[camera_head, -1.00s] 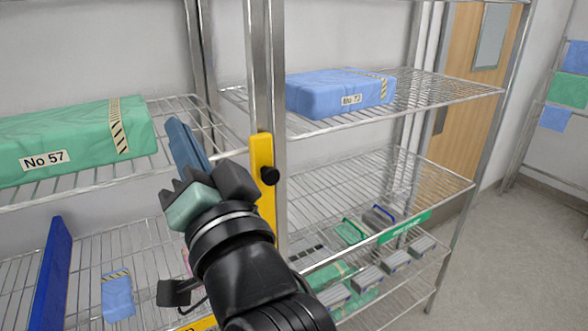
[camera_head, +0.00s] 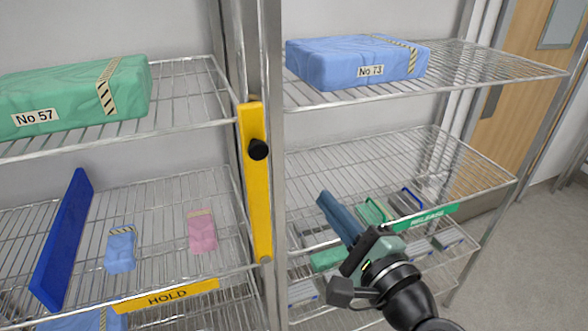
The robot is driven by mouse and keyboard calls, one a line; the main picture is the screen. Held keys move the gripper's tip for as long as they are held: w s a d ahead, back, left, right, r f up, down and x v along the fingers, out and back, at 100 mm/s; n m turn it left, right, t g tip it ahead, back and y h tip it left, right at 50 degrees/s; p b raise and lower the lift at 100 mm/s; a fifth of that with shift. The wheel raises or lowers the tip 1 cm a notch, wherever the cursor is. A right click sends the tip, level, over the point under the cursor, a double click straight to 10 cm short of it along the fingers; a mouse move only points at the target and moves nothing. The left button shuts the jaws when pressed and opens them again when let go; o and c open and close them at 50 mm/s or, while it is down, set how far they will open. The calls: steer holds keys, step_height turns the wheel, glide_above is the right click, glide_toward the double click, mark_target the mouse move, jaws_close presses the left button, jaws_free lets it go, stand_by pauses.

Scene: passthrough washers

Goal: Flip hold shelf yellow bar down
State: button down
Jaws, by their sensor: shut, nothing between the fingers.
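The yellow bar (camera_head: 257,190) stands upright along the metal post between the two shelf bays. It has a black round knob (camera_head: 258,149) near its upper part and a small pivot at its lower end. The hold shelf (camera_head: 205,262) is on the left, with a yellow HOLD label (camera_head: 167,297) on its front edge. The bar's lower end is at the right end of this shelf's front edge. My gripper (camera_head: 322,198) is right of the bar and apart from it, in front of the right-hand shelves. Its fingers are shut and empty, pointing up and left.
A blue divider (camera_head: 62,240), a small blue pack (camera_head: 121,250) and a pink pack (camera_head: 202,231) are on the hold shelf. A green pack No 57 (camera_head: 75,97) and a blue pack No 73 (camera_head: 355,64) lie above. A green RELEASE label (camera_head: 432,217) is at right.

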steer(key=w+a+r+p, duration=0.2)
steer(key=w+a+p, duration=0.3)
steer(key=w+a, duration=0.2)
steer(key=shift+p+x, duration=0.4)
steer(key=shift+x, duration=0.4)
steer(key=shift+r, duration=0.1)
